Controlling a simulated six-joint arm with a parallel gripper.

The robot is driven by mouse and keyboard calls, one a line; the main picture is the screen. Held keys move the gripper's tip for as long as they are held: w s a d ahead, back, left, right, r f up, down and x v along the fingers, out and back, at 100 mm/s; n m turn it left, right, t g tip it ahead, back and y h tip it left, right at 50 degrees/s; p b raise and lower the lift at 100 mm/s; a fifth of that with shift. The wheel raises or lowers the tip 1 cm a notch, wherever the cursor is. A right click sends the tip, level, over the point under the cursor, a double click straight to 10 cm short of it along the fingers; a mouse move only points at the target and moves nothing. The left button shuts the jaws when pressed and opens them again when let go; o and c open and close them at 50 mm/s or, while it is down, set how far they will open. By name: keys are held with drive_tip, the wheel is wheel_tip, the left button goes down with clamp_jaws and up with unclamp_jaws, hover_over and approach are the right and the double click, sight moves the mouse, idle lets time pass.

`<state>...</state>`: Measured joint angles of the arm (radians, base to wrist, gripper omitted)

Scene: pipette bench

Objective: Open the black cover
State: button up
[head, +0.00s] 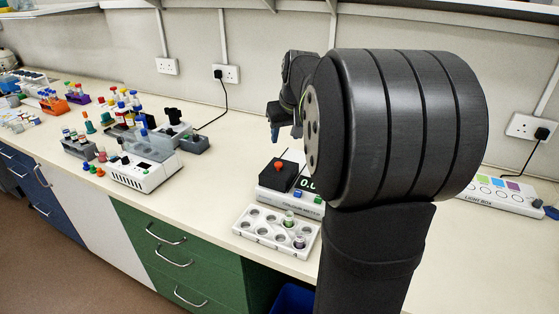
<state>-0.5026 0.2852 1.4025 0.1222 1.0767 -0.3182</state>
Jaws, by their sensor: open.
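The black cover (276,178) is a dark box shape with a red knob (279,165) on top. It sits shut, as far as I can tell, on a white meter (285,203) with a green-digit display. My gripper (274,134) points down above the bench, behind and a little above the cover, apart from it. It is small and partly dark against the wall, and looks open and empty. My arm hides the right part of the meter and its display.
A white rack (262,237) with round wells stands in front of the meter, holding a few vials. A white instrument (145,172) and several tubes stand to the left. A light box (500,193) is at the right. Bench between the left instrument and the meter is clear.

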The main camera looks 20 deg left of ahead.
sight(279, 164)
drive_tip(key=x, duration=1.3)
clamp_jaws()
